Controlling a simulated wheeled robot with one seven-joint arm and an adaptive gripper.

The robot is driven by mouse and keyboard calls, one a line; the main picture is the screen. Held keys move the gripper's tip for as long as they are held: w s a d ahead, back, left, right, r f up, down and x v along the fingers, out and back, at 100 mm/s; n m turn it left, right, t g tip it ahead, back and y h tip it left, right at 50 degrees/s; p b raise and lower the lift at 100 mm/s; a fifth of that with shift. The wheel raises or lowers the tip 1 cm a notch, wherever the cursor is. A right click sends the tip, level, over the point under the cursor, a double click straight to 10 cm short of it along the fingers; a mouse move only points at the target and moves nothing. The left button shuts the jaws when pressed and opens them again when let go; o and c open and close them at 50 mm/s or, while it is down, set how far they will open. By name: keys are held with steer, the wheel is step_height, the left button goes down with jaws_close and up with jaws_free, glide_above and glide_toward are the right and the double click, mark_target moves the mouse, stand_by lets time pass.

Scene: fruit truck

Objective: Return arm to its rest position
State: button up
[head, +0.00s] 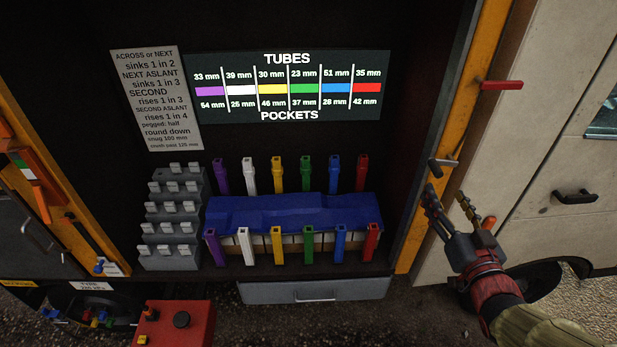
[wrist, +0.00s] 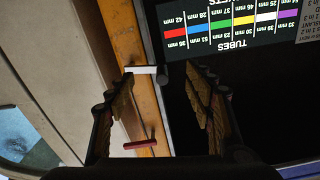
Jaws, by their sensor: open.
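My gripper (head: 451,208) is at the right of the head view, in front of the orange right post of the truck's open bay. Its two fingers are spread apart with nothing between them. In the wrist view my gripper (wrist: 160,95) also shows open and empty, one finger on each side. A small grey handle (head: 442,163) on the orange post (head: 468,120) is just beyond the fingertips in the head view. It shows as a pale bar (wrist: 141,70) in the wrist view. I cannot tell whether a finger touches it.
A blue box (head: 290,213) with coloured tubes in rows stands in the bay. A grey stepped rack (head: 172,220) is left of it. A red handle (head: 502,85) sticks out at upper right. A red control box (head: 174,325) is at lower left. A cream door (head: 550,100) is at right.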

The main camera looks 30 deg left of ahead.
steer(key=d+f+g+h, duration=0.3)
steer(key=d+f+h, duration=0.2)
steer(key=f, duration=0.5)
steer(key=s+d+f+m+g+h, duration=0.2)
steer(key=s+d+f+g+h, duration=0.15)
steer(key=s+d, duration=0.35)
steer(key=s+d+r+m+g+h, duration=0.15)
steer(key=s+d, duration=0.25)
steer(key=s, duration=0.4)
steer(key=s+d+r+g, duration=0.1)
steer(key=s+d+g, duration=0.2)
steer(key=s, duration=0.5)
steer(key=s+d+r+m+t, duration=0.1)
steer(key=s+r, duration=0.3)
steer(key=r, duration=0.4)
steer(key=shift+s+d+t, duration=0.2)
steer(key=shift+s+t, duration=0.1)
steer(key=shift+s, duration=0.1)
steer(key=shift+r+m, duration=0.1)
steer(key=shift+m, duration=0.15)
steer(key=shift+c, duration=0.9)
